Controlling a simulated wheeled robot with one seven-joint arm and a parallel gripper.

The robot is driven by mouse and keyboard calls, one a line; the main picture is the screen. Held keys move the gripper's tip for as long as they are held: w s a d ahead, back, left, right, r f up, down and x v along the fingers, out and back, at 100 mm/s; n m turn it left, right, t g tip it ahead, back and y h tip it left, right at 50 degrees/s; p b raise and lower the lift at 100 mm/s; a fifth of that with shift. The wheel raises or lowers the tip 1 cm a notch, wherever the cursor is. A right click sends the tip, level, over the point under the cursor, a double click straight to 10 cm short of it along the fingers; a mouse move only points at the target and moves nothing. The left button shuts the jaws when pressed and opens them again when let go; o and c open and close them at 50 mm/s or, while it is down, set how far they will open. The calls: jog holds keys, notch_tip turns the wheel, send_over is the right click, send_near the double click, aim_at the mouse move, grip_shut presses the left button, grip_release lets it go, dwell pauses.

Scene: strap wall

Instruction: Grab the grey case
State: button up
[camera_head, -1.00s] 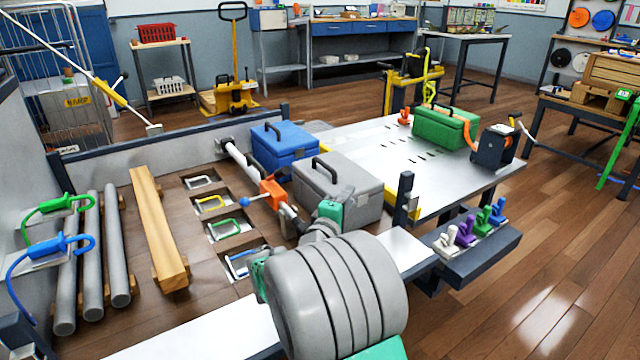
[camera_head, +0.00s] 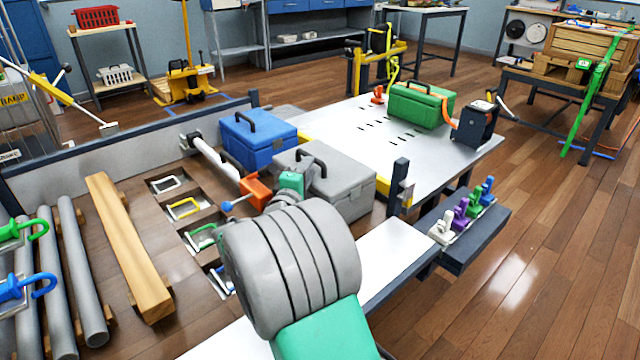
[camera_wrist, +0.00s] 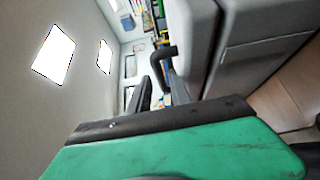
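The grey case (camera_head: 345,190) stands at the near left end of the metal table, with a dark handle (camera_head: 323,160) on its lid. My gripper's teal body (camera_head: 291,182) is at the near left side of the case, close to the handle. My arm hides part of the case's front. In the wrist view the case (camera_wrist: 262,28) fills the right side, seen turned. There my gripper (camera_wrist: 159,88) has its two dark fingers apart with a gap between them. The handle (camera_wrist: 163,53) shows just beyond the fingertips, and I see no grip on it.
A blue case (camera_head: 258,137) stands close behind on the left, and an orange block (camera_head: 255,188) sits left of my gripper. A dark post (camera_head: 400,185) rises to the right. A green case (camera_head: 420,105) is farther back. The metal tabletop between is mostly clear.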

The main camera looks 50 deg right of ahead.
jog(key=b+x, duration=0.2)
jog(key=x, duration=0.3)
jog(key=shift+w+d, duration=0.15)
jog(key=shift+d, duration=0.05)
jog(key=shift+w+r, duration=0.1)
grip_shut()
dwell(0.9)
jog(key=shift+r, duration=0.15)
